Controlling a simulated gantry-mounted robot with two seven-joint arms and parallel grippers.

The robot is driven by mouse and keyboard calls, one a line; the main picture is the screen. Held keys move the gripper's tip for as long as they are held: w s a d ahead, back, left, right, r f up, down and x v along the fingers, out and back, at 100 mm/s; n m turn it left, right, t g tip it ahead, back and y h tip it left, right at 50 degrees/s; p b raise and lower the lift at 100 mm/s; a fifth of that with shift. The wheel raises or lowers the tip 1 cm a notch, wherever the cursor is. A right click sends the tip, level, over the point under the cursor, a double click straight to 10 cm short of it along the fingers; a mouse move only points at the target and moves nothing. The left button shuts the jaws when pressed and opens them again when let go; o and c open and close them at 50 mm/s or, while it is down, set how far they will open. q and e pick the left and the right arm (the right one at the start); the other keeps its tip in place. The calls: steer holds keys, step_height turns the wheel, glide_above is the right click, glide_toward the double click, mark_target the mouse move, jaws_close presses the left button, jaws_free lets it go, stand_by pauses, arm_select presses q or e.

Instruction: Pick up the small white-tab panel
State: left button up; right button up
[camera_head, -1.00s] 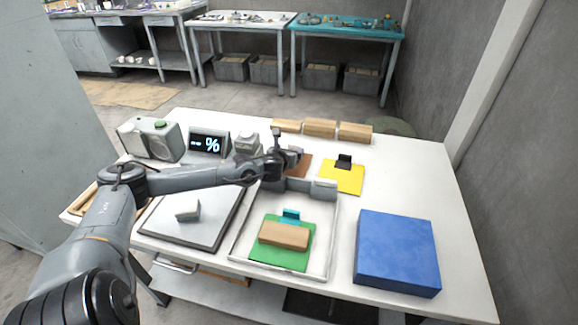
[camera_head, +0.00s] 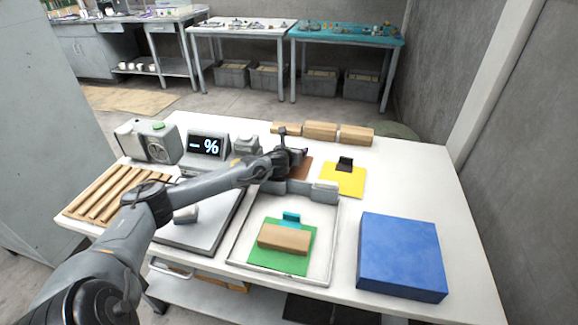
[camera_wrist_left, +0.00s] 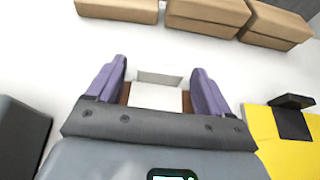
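The small brown panel (camera_head: 302,170) with a white tab lies at the back middle of the table, mostly hidden by my left arm in the head view. In the left wrist view its white tab (camera_wrist_left: 158,94) stands between the two purple fingers, with a bit of brown beside it. My left gripper (camera_head: 297,151) is over the panel. In the wrist view the left gripper (camera_wrist_left: 160,76) is open, with a gap on each side of the tab. My right gripper is not in view.
A yellow panel (camera_head: 335,180) with a black tab lies just right of the brown panel. Wooden blocks (camera_head: 320,131) stand behind. A framed tray (camera_head: 240,258) holds a green panel (camera_head: 262,258) with a wooden block on it. A blue block (camera_head: 400,255) is front right.

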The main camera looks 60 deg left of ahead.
arm_select(q)
steer(key=c, duration=1)
